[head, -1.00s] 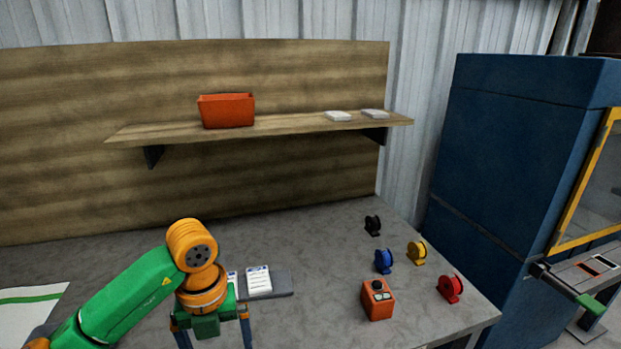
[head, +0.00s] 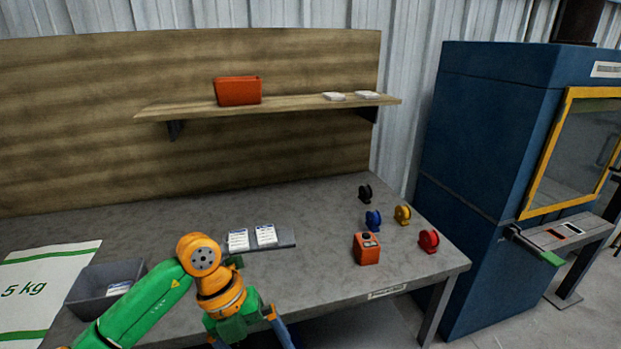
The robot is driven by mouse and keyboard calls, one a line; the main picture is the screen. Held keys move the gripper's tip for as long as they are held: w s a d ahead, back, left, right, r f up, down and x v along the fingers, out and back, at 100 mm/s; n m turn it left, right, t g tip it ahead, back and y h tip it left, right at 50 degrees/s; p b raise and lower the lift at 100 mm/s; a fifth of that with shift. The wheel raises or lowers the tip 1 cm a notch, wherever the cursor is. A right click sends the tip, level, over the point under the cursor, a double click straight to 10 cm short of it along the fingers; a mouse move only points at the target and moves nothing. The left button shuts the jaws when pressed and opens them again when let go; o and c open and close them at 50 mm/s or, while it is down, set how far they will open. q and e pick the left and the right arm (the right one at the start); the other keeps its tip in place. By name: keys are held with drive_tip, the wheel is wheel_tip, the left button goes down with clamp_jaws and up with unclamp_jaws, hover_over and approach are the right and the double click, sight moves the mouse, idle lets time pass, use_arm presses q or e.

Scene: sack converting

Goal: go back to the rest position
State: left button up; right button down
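My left gripper (head: 248,338) hangs low at the bottom of the head view, near the table's front edge. Its fingers stand wide apart, and I see nothing between them; the tips are cut off by the frame. My green and orange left arm reaches in from the lower left. My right gripper is not in view.
The grey table (head: 320,215) holds a grey bin (head: 88,285), a 5 kg sack (head: 40,285), a dark tray (head: 287,238) with white labels, an orange device (head: 366,249) and several coloured tape reels (head: 373,220). A blue machine (head: 490,150) stands right.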

use_arm(q)
drive_tip(key=w+d+n+t+h, duration=0.15)
drive_tip(key=d+n+h, duration=0.35)
drive_tip(key=d+h, duration=0.65)
drive_tip(key=w+a+f+n+t+y, duration=0.2)
drive_tip(key=w+a+f+n+t, duration=0.35)
drive_tip(key=f+n+t, duration=0.5)
drive_tip(key=s+a+f+n+t+y, duration=0.1)
drive_tip(key=a+f+n+t+y, duration=0.1)
drive_tip(key=a+f+n+y, duration=0.65)
drive_tip(key=s+a+f+n+g+y, duration=0.2)
drive_tip(key=s+a+f, duration=0.1)
drive_tip(key=s+f, duration=0.45)
drive_tip(key=s+a+f+n+g+y, duration=0.1)
drive_tip(key=s+a+f+n+g, duration=0.15)
drive_tip(key=s+f, duration=0.5)
drive_tip(key=s+a+f+n+g+y, duration=0.1)
drive_tip(key=s+f+g, duration=0.2)
drive_tip(key=s, duration=0.7)
drive_tip(key=s+a+f+n+g+y, duration=0.1)
drive_tip(key=s+a+f+n+g, duration=0.1)
drive_tip(key=s, duration=0.9)
wheel_tip(320, 180, down, 2)
drive_tip(key=shift+s+f+g, duration=0.15)
drive_tip(key=shift+f+g, duration=0.1)
drive_tip(key=shift+g, duration=0.6)
